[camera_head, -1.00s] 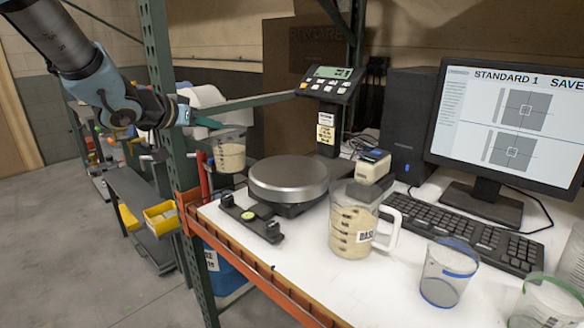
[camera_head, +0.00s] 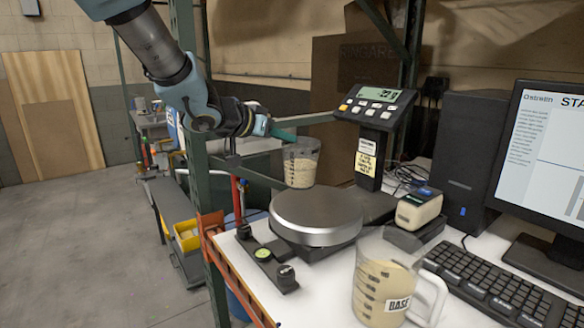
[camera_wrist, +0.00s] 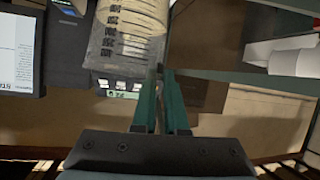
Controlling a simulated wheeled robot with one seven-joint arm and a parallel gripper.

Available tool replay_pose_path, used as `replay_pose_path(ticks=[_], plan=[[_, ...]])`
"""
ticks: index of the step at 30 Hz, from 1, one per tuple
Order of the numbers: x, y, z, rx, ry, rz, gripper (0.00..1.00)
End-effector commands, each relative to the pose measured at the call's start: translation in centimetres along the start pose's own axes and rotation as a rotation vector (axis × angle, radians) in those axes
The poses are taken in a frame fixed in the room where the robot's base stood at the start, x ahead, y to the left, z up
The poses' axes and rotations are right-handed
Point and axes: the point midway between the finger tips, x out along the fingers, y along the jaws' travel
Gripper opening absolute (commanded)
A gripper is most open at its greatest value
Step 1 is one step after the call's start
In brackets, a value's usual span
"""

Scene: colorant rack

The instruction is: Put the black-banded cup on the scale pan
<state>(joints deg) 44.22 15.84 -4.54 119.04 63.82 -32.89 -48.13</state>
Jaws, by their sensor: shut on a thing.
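My gripper (camera_head: 284,136) is shut on a clear cup (camera_head: 301,166) of beige material and holds it upright in the air. The cup has dark graduation marks; its band is hard to make out at this size. The cup also shows in the wrist view (camera_wrist: 125,32), at the tips of my teal fingers (camera_wrist: 159,76). The round metal scale pan (camera_head: 316,212) is empty. In the head view the cup appears just above the pan's far edge, apart from it.
The scale's display (camera_head: 375,103) stands behind the pan on a post. A large jug labelled BASE (camera_head: 380,290) is in front right, beside a small device (camera_head: 419,208). A keyboard (camera_head: 500,283) and monitor (camera_head: 550,150) are at right. A green rack post (camera_head: 196,110) stands at left.

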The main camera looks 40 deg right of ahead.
Motion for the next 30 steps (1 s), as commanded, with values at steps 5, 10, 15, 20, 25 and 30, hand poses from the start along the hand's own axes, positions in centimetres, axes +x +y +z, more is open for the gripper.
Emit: replay_pose_path(ticks=[5, 10, 15, 20, 25, 30], plan=[[0.6, -0.1, 1.4, -0.002, 0.000, 0.001, 0.00], [1.6, -0.3, 3.5, -0.002, -0.002, 0.001, 0.00], [2.0, -0.4, 4.4, -0.001, 0.001, 0.000, 0.00], [2.0, -0.4, 4.4, 0.000, 0.001, 0.000, 0.00], [2.0, -0.4, 4.5, 0.000, 0.000, 0.000, 0.27], [2.0, -0.4, 4.5, 0.000, 0.000, 0.000, 0.41]])
